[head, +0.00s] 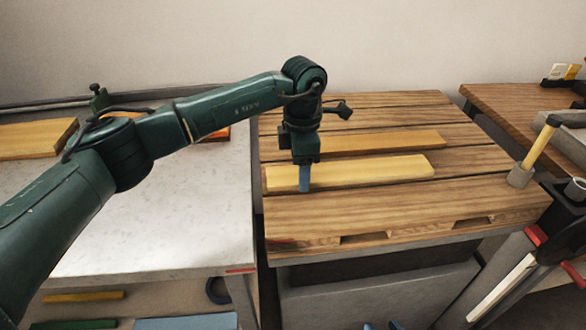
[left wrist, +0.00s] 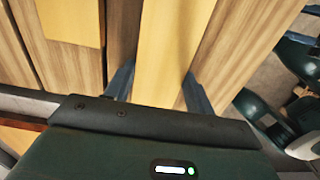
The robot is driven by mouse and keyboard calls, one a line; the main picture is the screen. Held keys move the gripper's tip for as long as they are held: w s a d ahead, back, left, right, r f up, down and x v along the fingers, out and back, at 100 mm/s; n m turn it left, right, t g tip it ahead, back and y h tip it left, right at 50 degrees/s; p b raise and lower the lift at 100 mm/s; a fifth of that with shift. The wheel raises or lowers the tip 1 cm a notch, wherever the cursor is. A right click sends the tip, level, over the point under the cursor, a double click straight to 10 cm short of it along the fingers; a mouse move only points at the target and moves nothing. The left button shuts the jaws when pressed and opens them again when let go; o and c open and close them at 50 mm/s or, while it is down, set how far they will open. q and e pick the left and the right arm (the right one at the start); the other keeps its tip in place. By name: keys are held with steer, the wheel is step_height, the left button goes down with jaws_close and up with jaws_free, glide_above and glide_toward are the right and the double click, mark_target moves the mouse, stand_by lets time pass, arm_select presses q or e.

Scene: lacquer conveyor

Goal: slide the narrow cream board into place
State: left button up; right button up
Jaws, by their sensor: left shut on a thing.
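The narrow cream board (head: 370,170) lies along the slatted wooden pallet top (head: 400,210), running left to right. My left gripper (head: 304,187) points down at its left part. In the left wrist view the cream board (left wrist: 163,50) passes between the two blue fingers of my left gripper (left wrist: 158,88), which are shut on it. The near finger hides a bit of the board in the head view. The blue fingertips of my right gripper (head: 381,325) show at the bottom edge of the head view, apart, with nothing seen between them.
A second, more orange board (head: 380,141) lies just behind, parallel. A pale table (head: 150,235) stands left with a yellow plank (head: 35,138). The pallet's front strip is clear.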

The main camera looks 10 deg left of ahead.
mark_target(343, 170)
arm_select(q)
steer(key=shift+w+d+b, duration=0.35)
steer(key=shift+w+d, duration=0.05)
steer(key=shift+d, duration=1)
steer(key=shift+w+d+b, duration=0.3)
steer(key=shift+w+d, duration=0.15)
steer(key=shift+d, duration=1)
steer(key=shift+w+d+b, duration=0.35)
steer(key=shift+w+d, duration=0.05)
steer(key=shift+d, duration=1)
steer(key=o, duration=1.2)
